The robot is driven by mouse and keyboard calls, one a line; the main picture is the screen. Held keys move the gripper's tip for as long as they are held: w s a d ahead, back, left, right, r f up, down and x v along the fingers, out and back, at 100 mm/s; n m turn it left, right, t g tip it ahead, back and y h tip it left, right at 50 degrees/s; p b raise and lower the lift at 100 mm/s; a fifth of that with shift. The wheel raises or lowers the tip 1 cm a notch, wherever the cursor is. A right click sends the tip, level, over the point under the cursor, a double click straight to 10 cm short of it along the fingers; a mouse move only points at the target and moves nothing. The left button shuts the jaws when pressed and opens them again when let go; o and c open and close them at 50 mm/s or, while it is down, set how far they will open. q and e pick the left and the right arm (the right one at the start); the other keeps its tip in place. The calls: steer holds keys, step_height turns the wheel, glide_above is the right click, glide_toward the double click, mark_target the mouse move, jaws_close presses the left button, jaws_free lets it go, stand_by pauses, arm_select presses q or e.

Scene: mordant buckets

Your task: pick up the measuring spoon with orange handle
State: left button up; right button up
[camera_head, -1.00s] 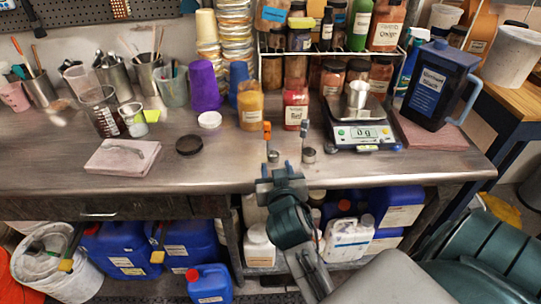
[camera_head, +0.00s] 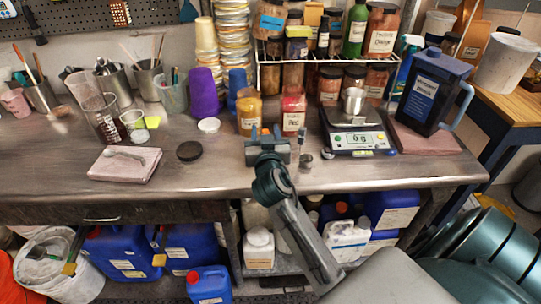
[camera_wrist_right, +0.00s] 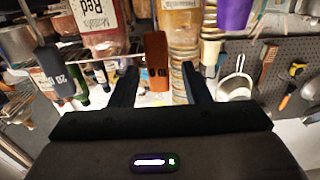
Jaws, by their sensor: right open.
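The orange-handled measuring spoon shows in the right wrist view (camera_wrist_right: 156,62) as an upright orange handle marked 10. It stands between the two dark fingers of my right gripper (camera_wrist_right: 160,88), with a gap on both sides. My left gripper is not in view.
A scale (camera_head: 352,138) with a metal cup (camera_head: 353,100) stands to the right. A red jar (camera_head: 293,112) and a yellow jar (camera_head: 249,112) stand behind the gripper. A black lid (camera_head: 189,151) lies to the left. The metal table's front (camera_head: 210,180) is clear.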

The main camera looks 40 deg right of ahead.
steer(key=shift+x, duration=1.05)
steer(key=shift+c, duration=0.2)
jaws_close()
steer(key=shift+r, duration=0.1)
